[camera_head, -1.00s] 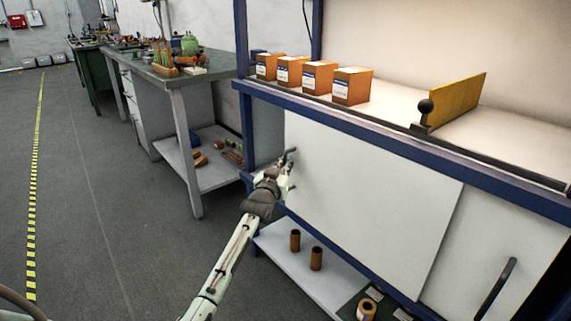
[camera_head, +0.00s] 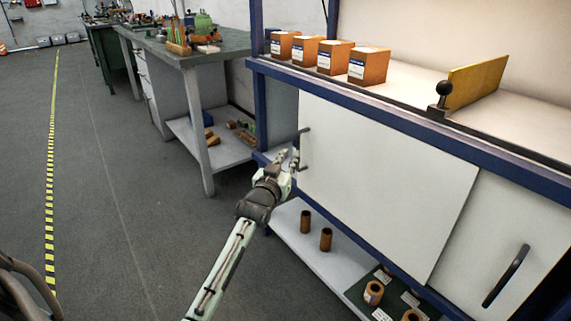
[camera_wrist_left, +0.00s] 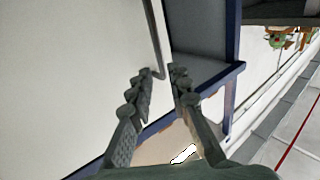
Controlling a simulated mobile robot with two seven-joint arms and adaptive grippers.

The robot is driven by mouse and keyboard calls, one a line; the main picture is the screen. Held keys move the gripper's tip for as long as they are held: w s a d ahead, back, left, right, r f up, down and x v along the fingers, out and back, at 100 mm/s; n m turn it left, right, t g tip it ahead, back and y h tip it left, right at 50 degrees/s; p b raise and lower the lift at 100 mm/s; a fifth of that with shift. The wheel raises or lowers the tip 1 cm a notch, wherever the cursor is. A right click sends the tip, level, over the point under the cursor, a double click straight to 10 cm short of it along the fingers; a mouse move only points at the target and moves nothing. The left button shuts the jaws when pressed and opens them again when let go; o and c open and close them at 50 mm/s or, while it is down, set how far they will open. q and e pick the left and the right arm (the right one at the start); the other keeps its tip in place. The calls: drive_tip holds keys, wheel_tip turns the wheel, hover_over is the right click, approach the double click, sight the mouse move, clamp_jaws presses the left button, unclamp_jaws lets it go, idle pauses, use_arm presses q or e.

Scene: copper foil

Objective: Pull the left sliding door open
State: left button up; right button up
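The left sliding door (camera_head: 375,180) is a large white panel in the blue-framed bench. A narrow grey opening (camera_head: 282,115) shows between its left edge and the blue post. Its dark bar handle (camera_head: 304,150) stands upright near that edge. My left gripper (camera_head: 288,160) is open, just left of and below the handle. In the left wrist view, the handle (camera_wrist_left: 155,45) comes down from the top, its lower end near the gap between the spread fingertips (camera_wrist_left: 161,78). Nothing is held, and contact with the handle cannot be told. My right gripper is not in view.
The right sliding door (camera_head: 525,225) has a black slanted handle (camera_head: 507,275). Copper-coloured rolls (camera_head: 326,239) stand on the lower shelf. Several brown boxes (camera_head: 369,66) line the bench top. A grey workbench (camera_head: 200,60) stands at left, with open floor (camera_head: 130,220) before it.

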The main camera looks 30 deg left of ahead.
use_arm(q)
drive_tip(key=s, duration=0.3)
drive_tip(key=shift+s+d, duration=0.3)
drive_tip(key=shift+d, duration=0.1)
drive_tip(key=s+d+f+m+g+h, duration=0.1)
drive_tip(key=s+d+f+g, duration=0.25)
drive_tip(key=s+f, duration=0.6)
drive_tip(key=s+d+f+m+g+h, duration=0.1)
drive_tip(key=s+d+f+g, duration=0.35)
drive_tip(key=f, duration=0.85)
drive_tip(key=s+d+f+m+g, duration=0.1)
drive_tip(key=s+f+g, duration=0.2)
drive_tip(key=s, duration=0.7)
drive_tip(key=s+f+g, duration=0.3)
drive_tip(key=s+f, duration=0.4)
drive_tip(key=s, duration=0.4)
drive_tip(key=shift+d+f+m+g, duration=0.15)
drive_tip(key=shift+d+m+g, duration=0.15)
drive_tip(key=shift+d+m, duration=0.1)
